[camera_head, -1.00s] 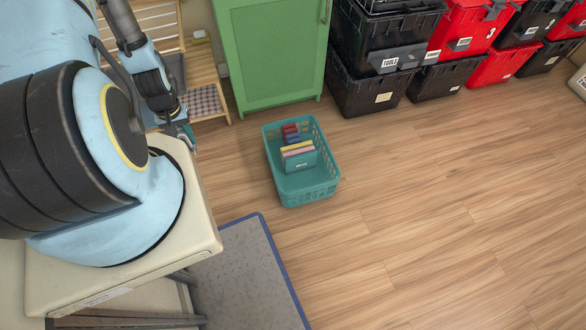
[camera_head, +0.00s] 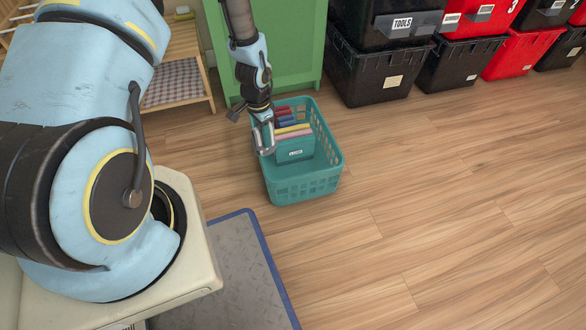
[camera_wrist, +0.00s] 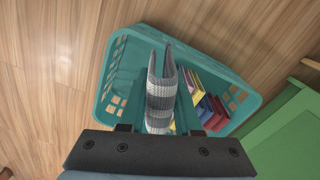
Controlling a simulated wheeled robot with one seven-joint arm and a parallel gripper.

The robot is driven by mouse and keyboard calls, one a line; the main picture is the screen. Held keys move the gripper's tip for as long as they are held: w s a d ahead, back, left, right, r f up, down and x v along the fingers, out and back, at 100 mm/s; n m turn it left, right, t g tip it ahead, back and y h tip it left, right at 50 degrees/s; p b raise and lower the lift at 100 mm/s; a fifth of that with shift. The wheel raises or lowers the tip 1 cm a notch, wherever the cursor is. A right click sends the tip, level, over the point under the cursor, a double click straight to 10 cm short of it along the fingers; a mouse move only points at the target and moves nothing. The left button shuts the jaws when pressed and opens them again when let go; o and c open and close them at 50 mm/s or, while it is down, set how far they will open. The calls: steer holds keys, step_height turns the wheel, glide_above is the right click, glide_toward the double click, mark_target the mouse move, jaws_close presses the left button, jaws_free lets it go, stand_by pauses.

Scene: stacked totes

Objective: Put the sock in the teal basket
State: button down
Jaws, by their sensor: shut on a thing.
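The teal basket (camera_head: 302,190) stands on the wood floor in front of the green cabinet. In the wrist view its rim (camera_wrist: 112,75) surrounds much of the picture. My gripper (camera_head: 266,148) is over the basket's left side in the head view. In the wrist view my gripper (camera_wrist: 158,130) is shut on a grey and white striped sock (camera_wrist: 160,98), which hangs over the basket's inside. I cannot tell how far above the basket floor the sock is. The sock is hard to make out in the head view.
The green cabinet (camera_head: 290,50) is close behind. Stacked black and red totes (camera_head: 375,75) stand at the back right. A wooden shelf (camera_head: 175,85) is at the back left. The right floor is clear.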

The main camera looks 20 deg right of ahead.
steer(key=s+d+f+m+b, duration=0.1)
steer(key=d+f+b, duration=0.1)
steer(key=f, duration=0.3)
steer(key=d+f+m+b, duration=0.1)
steer(key=d+f+b, duration=0.1)
steer(key=f+b, duration=0.3)
steer(key=s+d+f+m+b, duration=0.1)
steer(key=d+f+m+b, duration=0.1)
steer(key=f, duration=0.4)
steer(key=shift+s+d+f+b, duration=0.3)
steer(key=shift+s+f+b, duration=0.1)
steer(key=shift+b, duration=0.45)
steer(key=shift+f, duration=0.15)
steer(key=c, duration=0.6)
jaws_free()
step_height(320, 180, up, 12)
steer(key=p, duration=0.5)
steer(key=shift+r, duration=0.25)
